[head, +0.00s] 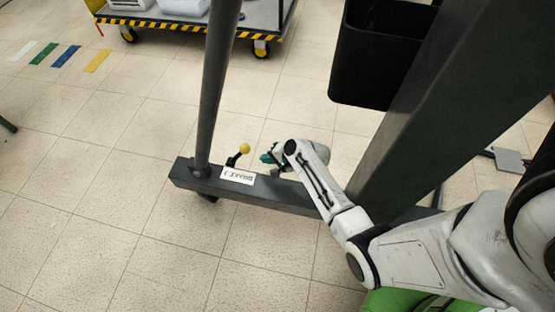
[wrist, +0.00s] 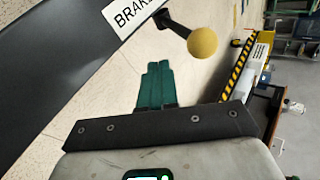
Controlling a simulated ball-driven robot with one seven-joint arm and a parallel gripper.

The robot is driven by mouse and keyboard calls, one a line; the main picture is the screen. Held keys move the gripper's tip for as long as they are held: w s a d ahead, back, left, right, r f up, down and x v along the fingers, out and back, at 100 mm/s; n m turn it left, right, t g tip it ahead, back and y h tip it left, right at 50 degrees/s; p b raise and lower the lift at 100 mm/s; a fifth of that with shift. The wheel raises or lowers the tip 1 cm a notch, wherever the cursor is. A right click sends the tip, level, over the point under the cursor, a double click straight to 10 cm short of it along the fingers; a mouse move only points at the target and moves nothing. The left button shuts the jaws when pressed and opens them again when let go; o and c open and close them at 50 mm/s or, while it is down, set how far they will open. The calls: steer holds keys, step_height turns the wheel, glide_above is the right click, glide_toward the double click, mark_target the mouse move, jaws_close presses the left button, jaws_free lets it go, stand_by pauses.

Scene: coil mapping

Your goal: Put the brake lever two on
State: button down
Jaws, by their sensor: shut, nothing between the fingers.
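A brake lever (head: 245,149) with a yellow ball knob on a short black arm stands on a dark grey base beam (head: 182,176). In the wrist view its yellow knob (wrist: 202,43) is at the top, right of centre. A white label (head: 237,175) lies on the beam beside the lever. In the wrist view the label (wrist: 128,10) is cut off after "BRAK", so its number does not show. My gripper (head: 266,158) is just right of the lever, apart from the knob. Its teal fingers (wrist: 158,68) are shut together and empty.
A grey post (head: 216,85) rises from the beam left of the lever. A thick dark column (head: 440,110) and a black bin (head: 378,50) stand at the right. A cart with yellow-black edging (head: 185,25) is at the back.

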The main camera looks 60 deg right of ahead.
steer(key=shift+w+a+r, duration=0.15)
steer(key=shift+w+r, duration=0.1)
steer(key=shift+w, duration=0.7)
steer(key=shift+w+a+r, duration=0.15)
steer(key=shift+w+r, duration=0.05)
steer(key=shift+w, duration=0.7)
